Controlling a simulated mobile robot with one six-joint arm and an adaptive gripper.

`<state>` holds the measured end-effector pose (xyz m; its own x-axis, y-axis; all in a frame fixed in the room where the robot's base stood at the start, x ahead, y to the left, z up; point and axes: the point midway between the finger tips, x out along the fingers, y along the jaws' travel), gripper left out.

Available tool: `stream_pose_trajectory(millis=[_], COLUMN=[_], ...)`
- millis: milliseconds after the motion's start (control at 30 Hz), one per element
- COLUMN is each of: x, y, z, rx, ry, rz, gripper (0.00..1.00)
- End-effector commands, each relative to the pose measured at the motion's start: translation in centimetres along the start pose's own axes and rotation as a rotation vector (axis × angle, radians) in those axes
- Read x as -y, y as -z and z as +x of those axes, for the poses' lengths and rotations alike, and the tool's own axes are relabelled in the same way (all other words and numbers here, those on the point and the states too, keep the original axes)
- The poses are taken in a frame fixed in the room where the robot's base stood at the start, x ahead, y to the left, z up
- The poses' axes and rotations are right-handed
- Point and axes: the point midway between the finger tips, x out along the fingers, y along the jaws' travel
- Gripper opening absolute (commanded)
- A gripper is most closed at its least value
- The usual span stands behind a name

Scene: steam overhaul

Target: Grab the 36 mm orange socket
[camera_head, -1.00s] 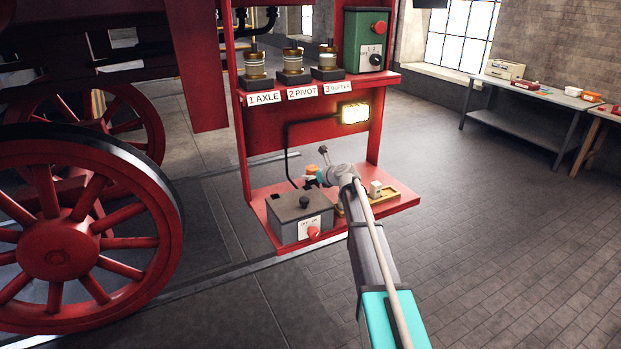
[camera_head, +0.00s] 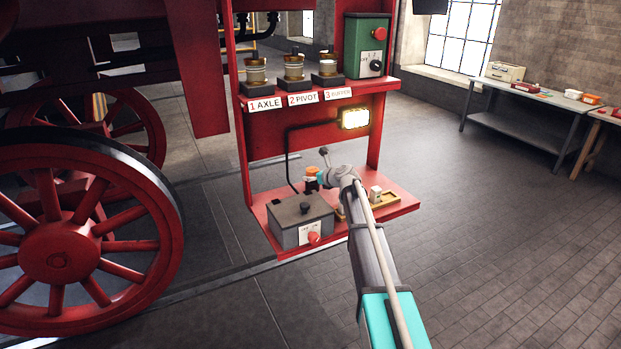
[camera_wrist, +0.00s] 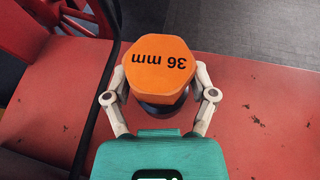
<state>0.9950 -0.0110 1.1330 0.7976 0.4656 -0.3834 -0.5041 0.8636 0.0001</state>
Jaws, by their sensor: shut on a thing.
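The 36 mm orange socket (camera_wrist: 160,66) is in the middle of the wrist view, with a hexagonal orange top marked "36 mm" and a dark body below. My gripper (camera_wrist: 160,100) has a finger on each side of it and is shut on it. In the head view the orange top (camera_head: 312,170) shows small above the red lower shelf, just behind the grey box. My gripper (camera_head: 322,178) is partly hidden there by my own arm. I cannot tell whether the socket still touches the shelf.
A grey control box (camera_head: 299,218) with a red button stands close in front on the red lower shelf (camera_head: 398,208). A yellow tray (camera_head: 386,198) with a pale block lies to the right. Above is the upper shelf (camera_head: 385,84) with labelled oil cups. A lit lamp (camera_head: 355,118) hangs between.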

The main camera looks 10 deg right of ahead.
Motion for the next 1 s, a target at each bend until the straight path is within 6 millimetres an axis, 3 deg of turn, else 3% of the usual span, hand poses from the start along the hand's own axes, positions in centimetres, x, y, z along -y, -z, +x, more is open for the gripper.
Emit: stream_pose_trajectory(millis=[167, 733, 1000], x=[0.0, -2.4, -4.9], y=[-1.9, -6.0, -5.9], z=[-0.8, -7.8, -13.1], rx=[0.001, 0.001, 0.002], ry=[0.001, 0.001, 0.001], rz=[0.001, 0.001, 0.002], gripper=[0.12, 0.12, 0.12])
